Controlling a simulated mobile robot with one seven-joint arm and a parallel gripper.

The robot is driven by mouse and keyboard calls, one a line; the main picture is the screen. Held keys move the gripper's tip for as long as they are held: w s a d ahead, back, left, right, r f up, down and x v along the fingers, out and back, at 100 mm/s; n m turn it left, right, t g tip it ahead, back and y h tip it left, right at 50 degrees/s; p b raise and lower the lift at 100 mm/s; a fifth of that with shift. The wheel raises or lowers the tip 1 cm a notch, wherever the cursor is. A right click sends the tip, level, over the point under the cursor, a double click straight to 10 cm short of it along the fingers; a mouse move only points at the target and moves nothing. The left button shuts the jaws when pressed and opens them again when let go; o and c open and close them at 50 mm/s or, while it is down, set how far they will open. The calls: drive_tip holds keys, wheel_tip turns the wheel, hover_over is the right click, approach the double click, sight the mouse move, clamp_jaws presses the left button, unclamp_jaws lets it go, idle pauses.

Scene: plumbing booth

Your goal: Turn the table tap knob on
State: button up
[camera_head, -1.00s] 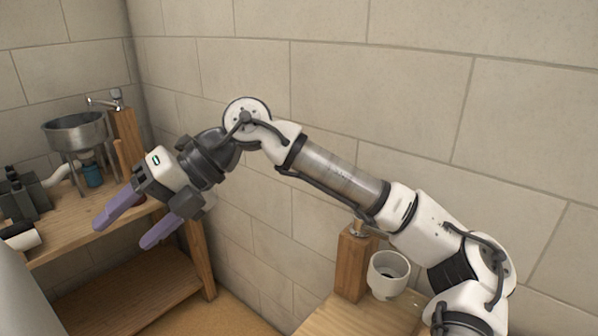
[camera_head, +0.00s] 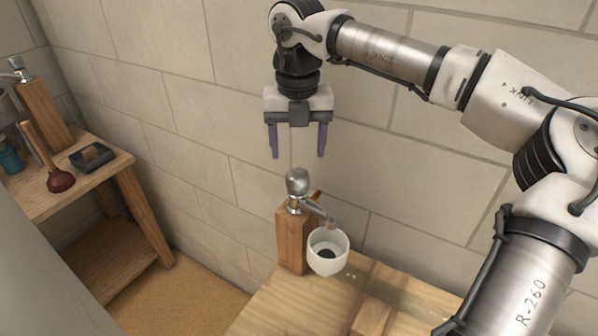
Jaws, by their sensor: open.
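The table tap (camera_head: 320,208) is metal, with a rounded silver knob (camera_head: 297,180) on top. It is mounted on an upright wooden post (camera_head: 291,240), and its spout reaches right over a white cup-like basin (camera_head: 328,262). My gripper (camera_head: 297,156) is open and empty, its two purple fingers pointing down. In the picture it is directly above the knob, with a gap between the fingertips and the knob. The exact depth between them is hard to tell.
The tap's post and basin stand on a light wooden table (camera_head: 290,308) against a block wall (camera_head: 200,115). A second wooden bench (camera_head: 100,178) at the left holds a plunger (camera_head: 60,181), a dark tray (camera_head: 92,157) and another tap post (camera_head: 45,115).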

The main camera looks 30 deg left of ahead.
sight(298, 174)
wheel_tip(298, 174, down, 8)
drive_tip(key=shift+f+p, duration=0.1)
drive_tip(key=shift+p, duration=0.7)
drive_tip(key=shift+c, duration=0.2)
drive_tip(key=c, duration=1)
